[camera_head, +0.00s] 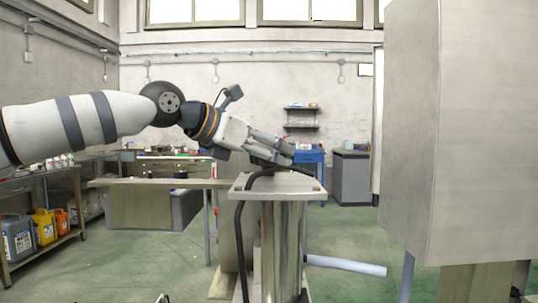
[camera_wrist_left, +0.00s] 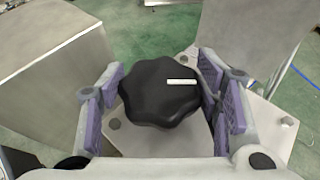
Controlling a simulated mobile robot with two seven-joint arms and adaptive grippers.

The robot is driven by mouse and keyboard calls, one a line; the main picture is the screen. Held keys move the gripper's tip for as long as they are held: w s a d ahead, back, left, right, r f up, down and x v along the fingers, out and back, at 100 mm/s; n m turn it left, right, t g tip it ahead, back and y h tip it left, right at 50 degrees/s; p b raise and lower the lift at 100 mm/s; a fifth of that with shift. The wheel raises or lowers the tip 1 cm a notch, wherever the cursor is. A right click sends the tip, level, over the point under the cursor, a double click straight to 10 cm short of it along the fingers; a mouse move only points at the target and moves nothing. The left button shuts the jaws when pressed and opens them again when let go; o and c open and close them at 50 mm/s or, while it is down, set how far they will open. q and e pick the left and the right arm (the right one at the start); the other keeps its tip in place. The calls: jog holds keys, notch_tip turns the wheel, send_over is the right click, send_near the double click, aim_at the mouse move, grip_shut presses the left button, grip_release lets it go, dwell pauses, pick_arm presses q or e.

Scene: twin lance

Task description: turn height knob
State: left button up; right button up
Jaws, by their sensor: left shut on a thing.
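The height knob (camera_wrist_left: 160,92) is black and lobed, with a short white mark (camera_wrist_left: 181,82) right of its middle. It sits on a pale metal plate (camera_wrist_left: 258,140) with bolts at its corners. My left gripper (camera_wrist_left: 163,88) is shut on the knob, its purple-padded fingers on the left and right of it. In the head view my left gripper (camera_head: 285,154) reaches from the left to the top of a metal post (camera_head: 283,240) with a square top plate (camera_head: 310,189). The knob is hard to make out there. My right gripper is not in view.
A large grey metal cabinet (camera_head: 455,130) stands close on the right. A black cable (camera_head: 240,235) hangs down the post. Green floor is open between.

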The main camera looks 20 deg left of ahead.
pick_arm(q)
jog(key=shift+w+f+m+g+h+b, duration=0.2)
jog(key=shift+f+m+g+h+b, duration=0.25)
jog(key=shift+m+g+h+b, duration=0.4)
jog(key=shift+r+m+h, duration=0.1)
jog(key=shift+m+h, duration=0.25)
jog(key=shift+s+r+m+g+h, duration=0.1)
jog(key=shift+r+m+g+h, duration=0.05)
jog(key=shift+m+g+h, duration=0.45)
jog(key=shift+s+r+m+g+h, duration=0.15)
jog(key=shift+m+g+h, duration=0.35)
jog(key=shift+m+g, duration=0.5)
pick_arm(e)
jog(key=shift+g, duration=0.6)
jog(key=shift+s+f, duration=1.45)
pick_arm(q)
jog(key=o, duration=1.2)
